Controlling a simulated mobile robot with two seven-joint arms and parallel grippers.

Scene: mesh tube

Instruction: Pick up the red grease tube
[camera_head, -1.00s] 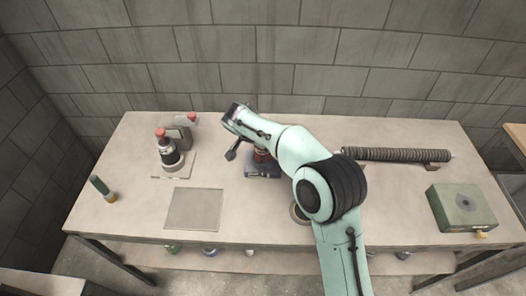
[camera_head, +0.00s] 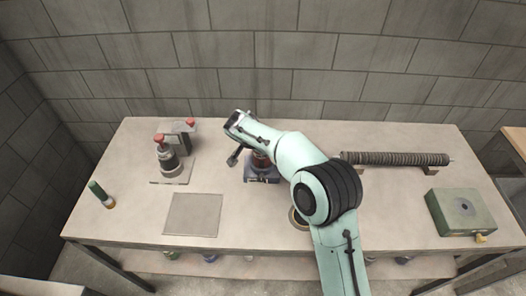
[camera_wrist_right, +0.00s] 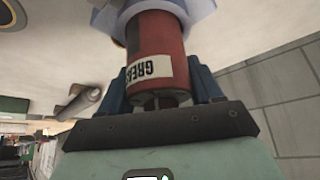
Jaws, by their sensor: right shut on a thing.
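The red grease tube (camera_wrist_right: 155,55) fills the upper middle of the right wrist view, with a white label on its side. My right gripper (camera_wrist_right: 159,92) is shut on it, with one dark blue finger on each side. In the head view a small part of the red tube (camera_head: 261,159) shows beside my arm, just above a dark blue holder (camera_head: 262,180) on the workbench. The wrist hides most of the tube and fingers there. I cannot tell whether the tube is clear of the holder. My left gripper is not in view.
On the workbench (camera_head: 350,225), a device with red knobs (camera_head: 168,160), a green-topped bottle (camera_head: 101,194) and a flat grey plate (camera_head: 193,214) lie to the left. A ribbed roller (camera_head: 395,158) and a green box (camera_head: 460,212) are to the right. A wall stands behind.

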